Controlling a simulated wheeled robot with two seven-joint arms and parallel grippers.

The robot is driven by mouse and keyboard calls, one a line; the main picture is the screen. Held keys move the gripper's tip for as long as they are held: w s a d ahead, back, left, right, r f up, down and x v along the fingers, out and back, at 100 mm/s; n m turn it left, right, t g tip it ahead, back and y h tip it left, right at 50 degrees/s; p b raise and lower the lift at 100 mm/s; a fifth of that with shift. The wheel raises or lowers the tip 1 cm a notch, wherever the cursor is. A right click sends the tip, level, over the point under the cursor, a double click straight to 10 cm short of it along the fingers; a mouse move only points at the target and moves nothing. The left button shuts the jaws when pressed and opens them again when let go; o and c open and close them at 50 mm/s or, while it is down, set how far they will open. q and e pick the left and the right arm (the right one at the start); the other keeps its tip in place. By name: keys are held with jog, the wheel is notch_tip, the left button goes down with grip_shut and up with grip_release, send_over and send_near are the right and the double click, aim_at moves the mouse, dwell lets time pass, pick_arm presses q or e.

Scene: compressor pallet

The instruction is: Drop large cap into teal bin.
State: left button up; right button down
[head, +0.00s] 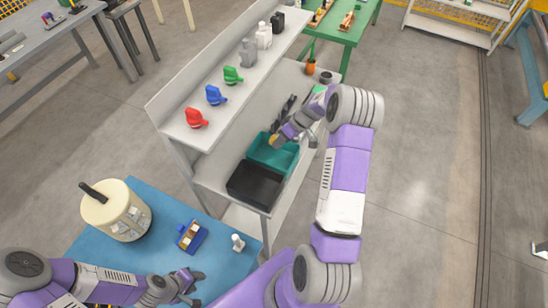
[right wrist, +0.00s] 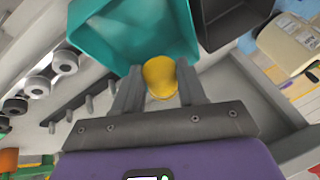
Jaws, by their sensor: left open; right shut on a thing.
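The large cap, a yellow rounded piece, is between the two fingers of my right gripper (right wrist: 160,90); it shows in the right wrist view (right wrist: 160,75) and as a small yellow spot in the head view (head: 273,140). The teal bin (head: 268,157) stands on the lower shelf of the grey rack. My right gripper is at this bin and appears to be above it; the exact height is unclear. In the right wrist view the teal bin (right wrist: 100,30) lies just beyond the fingertips. My left gripper (head: 192,289) is open and empty over the blue table.
A black bin (head: 251,189) sits beside the teal bin. The upper shelf holds red (head: 195,118), blue (head: 215,96) and green (head: 232,75) pieces. A cream compressor tank (head: 115,212), a blue fixture (head: 191,236) and a small white part (head: 238,242) stand on the blue table (head: 150,195).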

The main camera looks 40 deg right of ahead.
jog(key=shift+f+b, duration=0.6)
jog(key=shift+f, duration=1.65)
jog(key=c, duration=0.6)
grip_release()
jog(key=shift+o, duration=0.2)
jog(key=shift+r, duration=0.15)
jog(key=v, duration=0.7)
jog(key=shift+r, duration=0.2)
jog(key=shift+d, duration=0.1)
